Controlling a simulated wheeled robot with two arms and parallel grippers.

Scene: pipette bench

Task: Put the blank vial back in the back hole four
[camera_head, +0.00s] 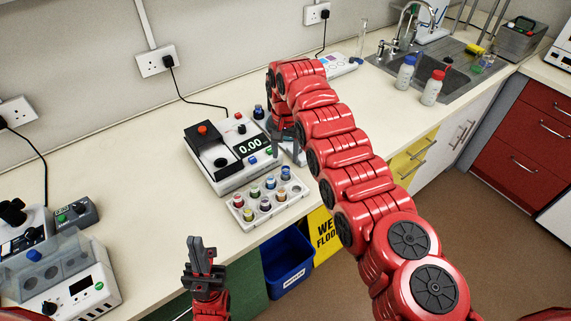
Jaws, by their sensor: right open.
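A white vial rack (281,211) stands at the front edge of the bench and holds several vials with coloured caps in two rows. A blue-capped vial (285,173) is at the right end of its back row. I cannot tell which vial is the blank one. My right gripper (285,150) is open, pointing down just behind the rack and right of the balance; its arm partly hides it, and I cannot make out anything between its fingers. My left gripper (203,256) is in front of the bench edge, left of the rack, with dark fingers pointing up and nothing visible in them.
A clear-lidded device (72,275) is at the left. Bottles (432,87) stand by the sink (455,72). A blue bin (288,262) is below.

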